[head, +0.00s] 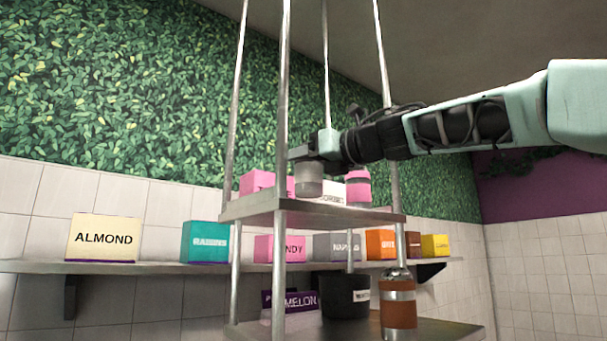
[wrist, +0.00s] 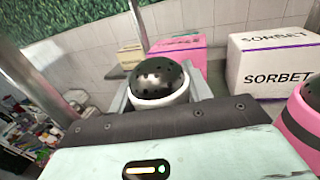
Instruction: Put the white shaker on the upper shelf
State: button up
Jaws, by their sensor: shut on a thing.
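The white shaker (head: 309,182) is upright between the fingers of my gripper (head: 306,165) at the upper shelf (head: 345,217). Its base is at or just above the shelf surface; I cannot tell if it touches. In the wrist view, the shaker (wrist: 160,88) shows its black perforated domed lid and white rim. My gripper (wrist: 160,98) is shut on it there, a finger on each side. The lower body of the shaker is hidden in that view.
A pink shaker (head: 358,188) stands close on the right. A pink box (head: 262,183) and a white sorbet box (wrist: 270,65) stand behind. Metal rods (head: 282,100) rise around the shelf. A bottle (head: 398,305) and black tub (head: 344,296) stand below.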

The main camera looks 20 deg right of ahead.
notch_tip(320, 180, down, 2)
jog(key=shift+f, duration=0.1)
jog(key=o, duration=1.1)
jog(key=shift+c, duration=0.2)
jog(key=b+v, duration=0.5)
jog(key=v, duration=0.7)
